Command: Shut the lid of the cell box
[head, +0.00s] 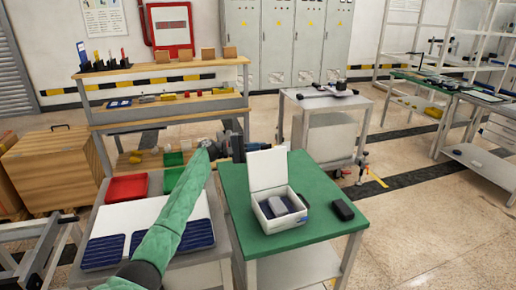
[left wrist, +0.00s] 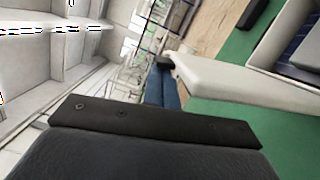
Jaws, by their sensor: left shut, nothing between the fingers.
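The white cell box (head: 279,218) stands on the green table top (head: 236,200), its lid (head: 267,170) raised upright at the back. A grey cell (head: 277,206) lies inside on a dark blue base. My left gripper (head: 264,146) is at the top of the lid, toward its back; its fingertips are partly hidden. In the left wrist view, the blue fingers of my left gripper (left wrist: 165,85) are shut and empty, close beside the pale lid (left wrist: 235,82). I cannot tell whether they touch it. My right gripper is not in view.
A small black block (head: 343,210) lies on the green table, right of the box. Left is a bench with dark blue panels (head: 103,250) and a red tray (head: 127,187). A shelf rack (head: 165,88) and grey cart (head: 325,103) stand behind. The table's front is clear.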

